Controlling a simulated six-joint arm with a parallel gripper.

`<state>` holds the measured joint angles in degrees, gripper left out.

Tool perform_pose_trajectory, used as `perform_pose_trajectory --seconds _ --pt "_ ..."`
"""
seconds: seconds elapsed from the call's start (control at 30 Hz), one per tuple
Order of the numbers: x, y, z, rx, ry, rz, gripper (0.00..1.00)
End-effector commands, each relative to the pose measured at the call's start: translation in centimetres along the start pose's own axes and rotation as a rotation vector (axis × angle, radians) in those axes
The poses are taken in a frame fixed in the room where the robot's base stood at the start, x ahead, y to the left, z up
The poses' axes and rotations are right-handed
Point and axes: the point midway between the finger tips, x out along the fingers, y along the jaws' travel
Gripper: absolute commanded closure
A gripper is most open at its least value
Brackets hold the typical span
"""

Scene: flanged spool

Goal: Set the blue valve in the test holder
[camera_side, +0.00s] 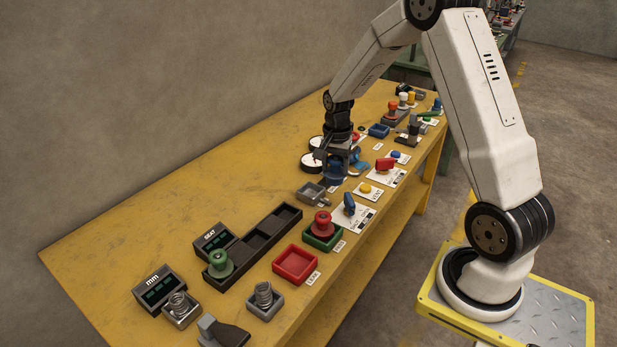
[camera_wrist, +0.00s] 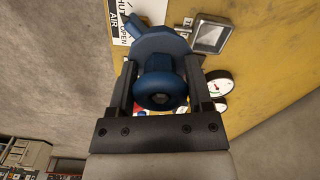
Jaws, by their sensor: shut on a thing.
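My gripper (camera_side: 338,163) is low over the middle of the table. It is shut on the blue valve (camera_wrist: 160,85), a flanged spool with a round knob. In the wrist view the valve sits between both fingers, its wide flange away from the wrist. In the side view the valve (camera_side: 335,174) shows below the jaws; I cannot tell whether it touches the table. No holder is clearly marked as the test holder. A small grey metal tray (camera_side: 311,193) lies nearer the side camera; it also shows in the wrist view (camera_wrist: 211,36).
A green spool (camera_side: 220,262) stands in the rack's near end. White gauges (camera_side: 312,161) stand close to my gripper. A card with a blue handle (camera_side: 350,204) lies near the front edge.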

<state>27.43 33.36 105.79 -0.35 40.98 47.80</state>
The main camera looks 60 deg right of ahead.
Motion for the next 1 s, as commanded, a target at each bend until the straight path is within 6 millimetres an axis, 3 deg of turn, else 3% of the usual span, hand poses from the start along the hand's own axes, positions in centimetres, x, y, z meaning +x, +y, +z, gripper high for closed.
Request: perform_pose_trajectory --seconds 0.57,1.0 --pt "3.1 -5.4 -4.0 0.0 0.0 0.0 1.0" --pt "7.2 -8.1 -6.1 0.0 0.0 0.0 1.0"
